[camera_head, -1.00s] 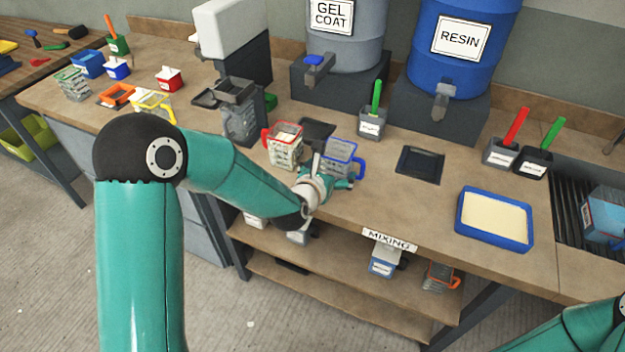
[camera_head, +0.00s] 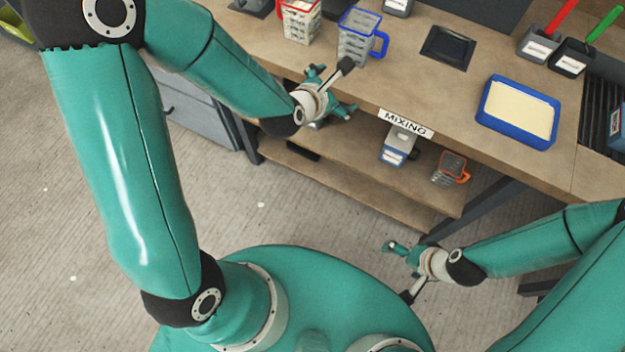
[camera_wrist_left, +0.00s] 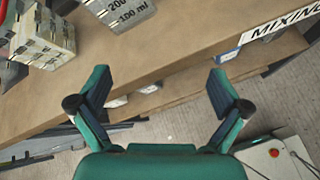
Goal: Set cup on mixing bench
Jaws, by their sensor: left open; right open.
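A clear measuring cup with a blue rim and handle (camera_head: 358,38) stands upright on the mixing bench (camera_head: 420,75), near its front edge. A clear cup with a red rim (camera_head: 299,20) stands to its left, holding something pale. My left gripper (camera_head: 333,95) is open and empty at the bench's front edge, just in front of the blue cup and apart from it. In the left wrist view its two fingers (camera_wrist_left: 163,88) are spread, with the lower part of a cup (camera_wrist_left: 118,10) beyond them. My right gripper (camera_head: 398,270) is open and empty, low over the floor in front of the bench.
A blue tray with pale contents (camera_head: 518,110) and a dark square pad (camera_head: 447,47) lie on the bench. Pots with red and green handles (camera_head: 538,45) stand at the back right. The shelf below holds a blue-based container (camera_head: 398,145) and an orange-handled cup (camera_head: 451,168).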

